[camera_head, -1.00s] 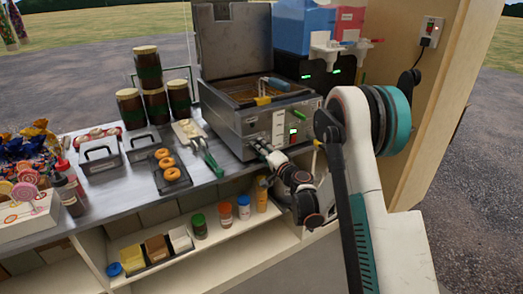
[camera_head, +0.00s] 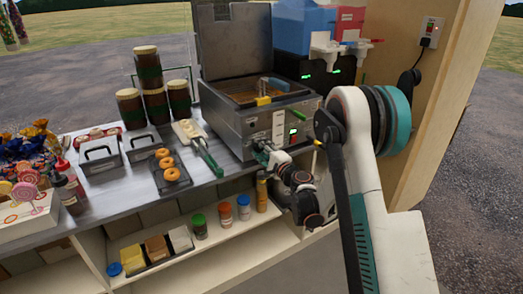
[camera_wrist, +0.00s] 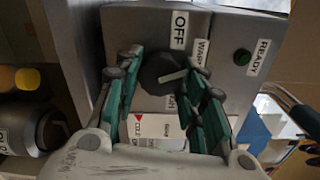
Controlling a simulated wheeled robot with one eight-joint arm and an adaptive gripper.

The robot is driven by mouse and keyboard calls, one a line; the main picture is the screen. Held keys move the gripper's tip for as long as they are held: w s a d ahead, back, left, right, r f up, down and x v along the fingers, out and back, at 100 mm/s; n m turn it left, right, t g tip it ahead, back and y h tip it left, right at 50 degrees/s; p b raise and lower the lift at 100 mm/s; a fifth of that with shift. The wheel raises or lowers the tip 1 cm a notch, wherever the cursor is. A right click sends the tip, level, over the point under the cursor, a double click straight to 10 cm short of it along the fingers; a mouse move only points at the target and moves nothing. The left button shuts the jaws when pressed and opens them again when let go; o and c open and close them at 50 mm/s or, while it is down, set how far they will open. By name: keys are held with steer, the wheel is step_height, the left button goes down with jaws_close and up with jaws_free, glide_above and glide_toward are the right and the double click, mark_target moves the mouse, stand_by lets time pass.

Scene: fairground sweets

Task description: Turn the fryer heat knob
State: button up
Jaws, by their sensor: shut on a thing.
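The fryer (camera_head: 232,128) is a grey metal box with its lid raised, at the right end of the counter. Its heat knob (camera_wrist: 160,70) is dark and round with a pale pointer, seen in the wrist view. The pointer lies toward the right, just below the WARM label (camera_wrist: 201,53); the OFF label (camera_wrist: 180,30) is above the knob. My gripper (camera_wrist: 165,66) has its teal fingers on both sides of the knob and is shut on it. In the head view my gripper (camera_head: 264,156) is at the fryer's front and hides the knob.
Left of the fryer are a green-handled scoop (camera_head: 205,152), a donut tray (camera_head: 172,184) and stacked jars (camera_head: 150,72). A shelf (camera_head: 215,243) with small bottles lies below. A wooden wall (camera_head: 440,100) stands at right.

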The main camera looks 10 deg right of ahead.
stand_by(0.3)
steer(key=o, duration=1.1)
steer(key=v, duration=0.7)
steer(key=shift+s+d, duration=0.1)
steer(key=shift+s, duration=0.15)
